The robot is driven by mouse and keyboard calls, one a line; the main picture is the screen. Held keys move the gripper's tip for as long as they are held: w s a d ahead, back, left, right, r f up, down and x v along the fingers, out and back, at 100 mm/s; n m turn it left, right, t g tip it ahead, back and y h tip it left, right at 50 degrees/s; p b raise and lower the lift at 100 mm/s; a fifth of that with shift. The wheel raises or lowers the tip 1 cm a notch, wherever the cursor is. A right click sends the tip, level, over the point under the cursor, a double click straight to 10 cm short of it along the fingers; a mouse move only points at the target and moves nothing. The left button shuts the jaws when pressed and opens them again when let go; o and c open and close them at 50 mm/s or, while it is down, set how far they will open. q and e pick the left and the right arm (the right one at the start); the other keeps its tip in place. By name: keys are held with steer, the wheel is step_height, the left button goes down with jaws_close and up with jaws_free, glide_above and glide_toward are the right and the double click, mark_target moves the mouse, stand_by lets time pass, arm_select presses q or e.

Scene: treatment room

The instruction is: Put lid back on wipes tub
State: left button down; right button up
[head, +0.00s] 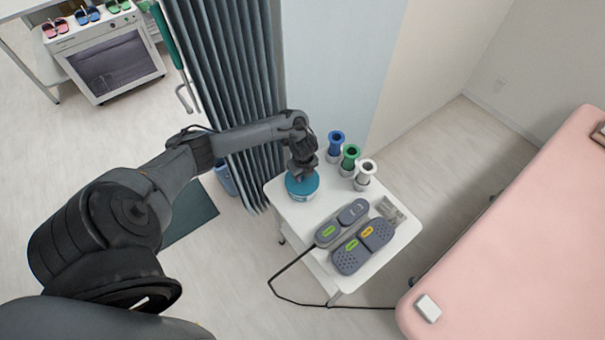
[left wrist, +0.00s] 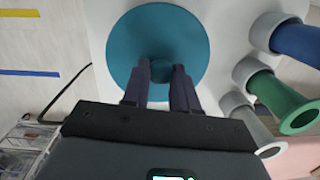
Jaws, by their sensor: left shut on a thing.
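The teal round lid (head: 299,187) is at the back left of the white trolley top, under my left gripper (head: 302,176). In the left wrist view the lid (left wrist: 150,30) is a wide disc with a small round knob (left wrist: 161,72). The fingers of my left gripper (left wrist: 162,74) are shut on that knob, one on each side. A pale band of the wipes tub (head: 306,197) shows just under the lid's front edge. The rest of the tub is hidden, and I cannot tell whether the lid is fully seated. My right gripper is not in view.
Blue (head: 336,143), green (head: 350,156) and white (head: 366,172) flared holders stand close right of the lid. Grey pedal-like units (head: 363,247) with a cable lie on the trolley (head: 398,236) nearer the front. A curtain (head: 225,75) hangs behind; a pink couch (head: 520,240) is right.

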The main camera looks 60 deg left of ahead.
arm_select(q)
steer(key=shift+c, duration=1.6)
jaws_free()
steer(key=shift+r, duration=0.1)
steer(key=shift+r+p, duration=3.45)
steer(key=shift+p, duration=0.25)
jaws_close()
steer(key=shift+f, duration=0.3)
